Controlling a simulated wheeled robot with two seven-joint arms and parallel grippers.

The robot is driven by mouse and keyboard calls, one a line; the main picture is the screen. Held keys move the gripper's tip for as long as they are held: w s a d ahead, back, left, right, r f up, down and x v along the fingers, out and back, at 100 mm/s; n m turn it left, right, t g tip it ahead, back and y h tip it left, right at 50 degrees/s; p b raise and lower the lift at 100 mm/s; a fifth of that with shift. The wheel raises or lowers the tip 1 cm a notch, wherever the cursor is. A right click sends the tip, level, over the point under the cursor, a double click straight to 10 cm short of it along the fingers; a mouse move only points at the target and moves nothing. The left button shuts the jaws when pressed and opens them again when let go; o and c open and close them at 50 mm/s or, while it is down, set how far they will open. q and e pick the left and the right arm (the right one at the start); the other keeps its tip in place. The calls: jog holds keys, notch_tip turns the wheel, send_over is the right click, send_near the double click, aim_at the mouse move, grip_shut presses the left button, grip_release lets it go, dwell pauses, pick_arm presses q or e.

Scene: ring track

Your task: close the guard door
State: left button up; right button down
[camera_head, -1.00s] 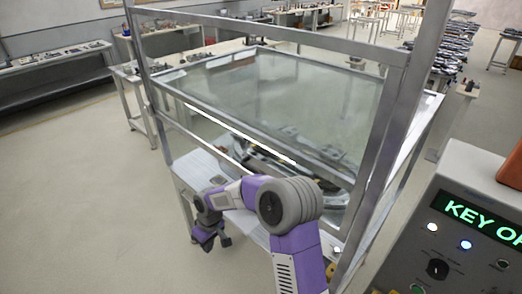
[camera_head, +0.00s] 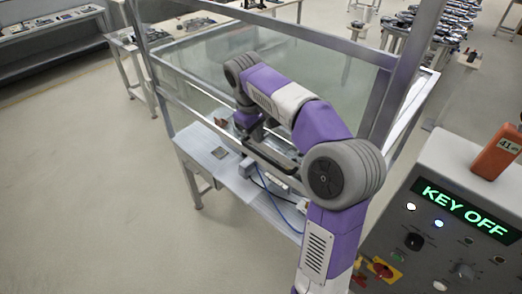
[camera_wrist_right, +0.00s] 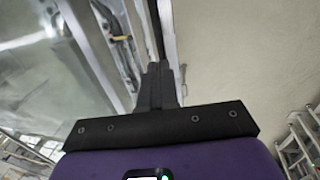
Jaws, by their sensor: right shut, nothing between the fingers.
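The guard door appears to be the clear pane in a grey metal frame (camera_head: 196,93) on the front of the cell. My right arm crosses it and hides much of its middle and lower edge. An open gap shows below the pane, with the bench top inside; I cannot tell exactly how far the door stands open. My right gripper (camera_head: 246,128) points down at the front of the cell, close to the lower frame. In the right wrist view its fingers (camera_wrist_right: 158,85) are together and empty, beside a metal frame bar (camera_wrist_right: 166,32); contact is unclear. My left gripper is out of view.
A control box (camera_head: 462,205) reading KEY OFF stands at the right, with an orange device (camera_head: 498,150) on top. The white bench (camera_head: 205,150) carries small parts and a blue cable. Metal uprights (camera_head: 405,90) frame the cell. The floor at left is clear.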

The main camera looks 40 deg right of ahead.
aim_at(262, 155)
jog(key=f, duration=0.3)
jog(key=d+f, duration=0.1)
jog(key=f, duration=0.3)
jog(key=shift+d, duration=0.2)
notch_tip(262, 155, down, 34)
jog(key=b, duration=2)
jog(key=shift+a+b, duration=0.15)
jog(key=shift+b, duration=0.2)
jog(key=shift+s+f, duration=0.15)
jog(key=shift+f, duration=0.1)
notch_tip(262, 155, up, 15)
jog(key=a+p, duration=0.2)
jog(key=p, duration=0.3)
jog(key=shift+a+f, duration=0.2)
jog(key=shift+a, duration=0.1)
